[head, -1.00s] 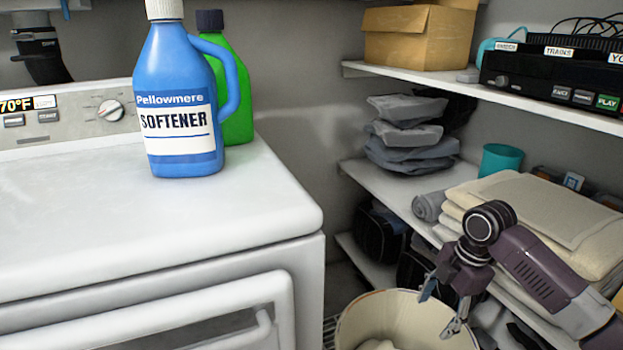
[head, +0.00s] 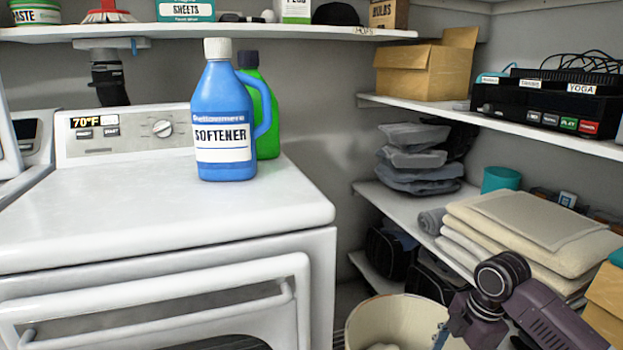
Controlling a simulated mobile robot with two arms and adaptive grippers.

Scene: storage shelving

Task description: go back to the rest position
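My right arm comes in from the lower right. Its gripper (head: 452,338) is over the right rim of the cream laundry basket, partly cut off by the bottom edge of the picture. One finger shows low at the basket, and I cannot tell how far apart the fingers are. My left gripper is out of view. A blue softener bottle (head: 223,120) with a white cap stands upright on the white washer top (head: 150,215). A green bottle (head: 265,110) with a dark cap stands behind it.
The cream basket (head: 385,322) stands on the floor right of the washer. Shelves on the right hold folded towels (head: 535,225), a teal cup (head: 500,179), a cardboard box (head: 425,72) and a black device (head: 545,110). An upper shelf (head: 215,31) runs above the washer.

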